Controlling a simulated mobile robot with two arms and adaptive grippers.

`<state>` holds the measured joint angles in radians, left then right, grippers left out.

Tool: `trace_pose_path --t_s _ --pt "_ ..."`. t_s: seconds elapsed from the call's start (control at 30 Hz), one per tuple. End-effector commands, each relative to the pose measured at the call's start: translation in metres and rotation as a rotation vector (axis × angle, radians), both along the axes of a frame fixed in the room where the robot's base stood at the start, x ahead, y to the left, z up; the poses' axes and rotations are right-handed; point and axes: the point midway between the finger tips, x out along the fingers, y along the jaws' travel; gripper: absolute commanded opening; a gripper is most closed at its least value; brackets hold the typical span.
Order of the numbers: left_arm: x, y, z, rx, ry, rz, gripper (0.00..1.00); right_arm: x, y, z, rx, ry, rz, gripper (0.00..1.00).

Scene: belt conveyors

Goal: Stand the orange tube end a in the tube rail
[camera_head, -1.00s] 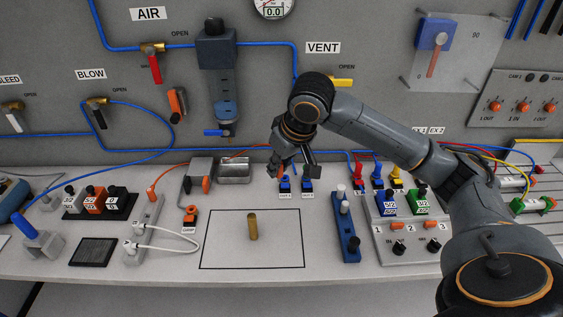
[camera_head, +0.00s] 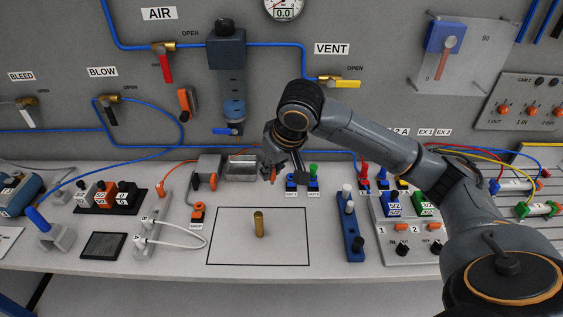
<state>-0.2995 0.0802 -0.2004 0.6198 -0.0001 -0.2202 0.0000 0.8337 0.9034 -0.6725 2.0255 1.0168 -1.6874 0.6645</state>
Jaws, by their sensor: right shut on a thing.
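My right gripper (camera_head: 271,171) hangs at the back of the bench, left of two small blue holders. It is shut on a small orange piece, the orange tube end (camera_head: 273,174), which points downward and is mostly hidden by the fingers. It is above the bench, clear of the holders. A thin orange tube (camera_head: 182,168) runs from behind the metal tray down to the left. I cannot tell for sure which fixture is the tube rail; a narrow grey rail (camera_head: 150,228) with white leads stands at the left. My left gripper is not in view.
The two blue holders (camera_head: 291,187) stand just right of the gripper. A metal tray (camera_head: 240,168) lies behind left.

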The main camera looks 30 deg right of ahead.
Motion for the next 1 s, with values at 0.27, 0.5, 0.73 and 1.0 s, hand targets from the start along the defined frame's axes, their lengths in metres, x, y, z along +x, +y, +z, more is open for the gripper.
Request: trace_pose_path --t_s 0.27,0.5,0.73,1.0 --pt "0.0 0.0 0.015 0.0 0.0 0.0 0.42 0.013 0.022 -0.003 0.001 0.002 0.002 0.0" --pt "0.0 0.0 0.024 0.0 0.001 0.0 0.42 0.024 0.04 -0.007 0.001 0.002 0.002 0.0" --pt "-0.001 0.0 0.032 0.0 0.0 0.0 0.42 0.035 0.057 -0.012 0.001 0.001 0.0 0.0" --pt "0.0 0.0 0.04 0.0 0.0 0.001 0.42 0.048 0.078 -0.017 0.001 0.002 0.0 0.0"
